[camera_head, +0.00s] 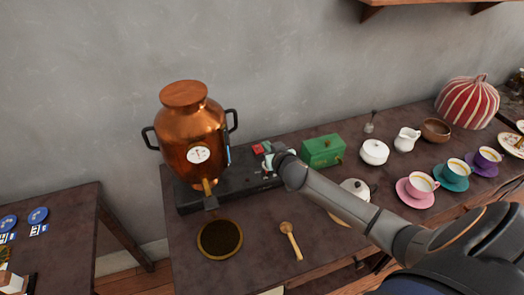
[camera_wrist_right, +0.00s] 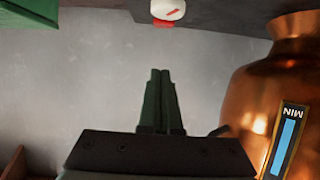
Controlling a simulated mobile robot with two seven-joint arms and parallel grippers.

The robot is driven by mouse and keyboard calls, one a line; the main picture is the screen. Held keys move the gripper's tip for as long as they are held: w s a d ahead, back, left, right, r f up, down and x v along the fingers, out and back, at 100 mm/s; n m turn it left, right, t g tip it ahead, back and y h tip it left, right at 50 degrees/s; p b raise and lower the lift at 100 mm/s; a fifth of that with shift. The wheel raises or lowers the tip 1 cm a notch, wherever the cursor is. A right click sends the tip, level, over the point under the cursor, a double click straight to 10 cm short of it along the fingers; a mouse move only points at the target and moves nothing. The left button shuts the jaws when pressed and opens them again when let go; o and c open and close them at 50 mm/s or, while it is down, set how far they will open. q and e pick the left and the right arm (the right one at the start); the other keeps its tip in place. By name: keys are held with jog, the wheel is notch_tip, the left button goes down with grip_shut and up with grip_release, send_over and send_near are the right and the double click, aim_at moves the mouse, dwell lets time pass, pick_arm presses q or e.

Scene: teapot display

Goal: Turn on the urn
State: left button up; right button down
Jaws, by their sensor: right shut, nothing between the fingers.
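The copper urn (camera_head: 190,135) has two dark side handles, a round gauge and a tap, and stands on the left of a long dark base (camera_head: 235,178). Its blue level strip marked MIN shows in the wrist view (camera_wrist_right: 285,145). A red control (camera_head: 258,149) sits on the base to the right of the urn. A white round knob with a red mark (camera_wrist_right: 168,9) shows at the top of the wrist view, with red beside it. My right gripper (camera_wrist_right: 160,75) is shut and empty, its tips a little short of the knob in the picture. My left gripper is out of view.
A green box (camera_head: 323,151) stands right of my right gripper. A white lidded pot (camera_head: 374,152), a white jug (camera_head: 406,139) and several cups on saucers are further right. A round drain (camera_head: 220,239) and a wooden spoon (camera_head: 291,240) lie in front.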

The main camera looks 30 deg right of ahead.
send_over(258, 149)
jog(key=s, duration=0.3)
jog(key=shift+w+a+f+b, duration=0.1)
jog(key=shift+f+b, duration=0.1)
jog(key=shift+f, duration=0.4)
jog(key=shift+a+f+b, duration=0.1)
jog(key=shift+f+b, duration=0.05)
jog(key=shift+f, duration=0.4)
jog(key=f, duration=0.2)
jog(key=shift+s+f+b, duration=0.2)
jog(key=shift+f+b, duration=0.1)
jog(key=shift+f, duration=0.05)
jog(key=shift+s+a+f, duration=0.1)
jog(key=shift+s+f, duration=0.05)
jog(key=shift+f, duration=0.5)
jog(key=shift+s+f+b, duration=0.2)
jog(key=shift+f+b, duration=0.35)
jog(key=shift+b, duration=0.15)
jog(key=shift+r, duration=0.1)
jog(key=shift+r+p, duration=0.7)
jog(key=shift+p, duration=0.1)
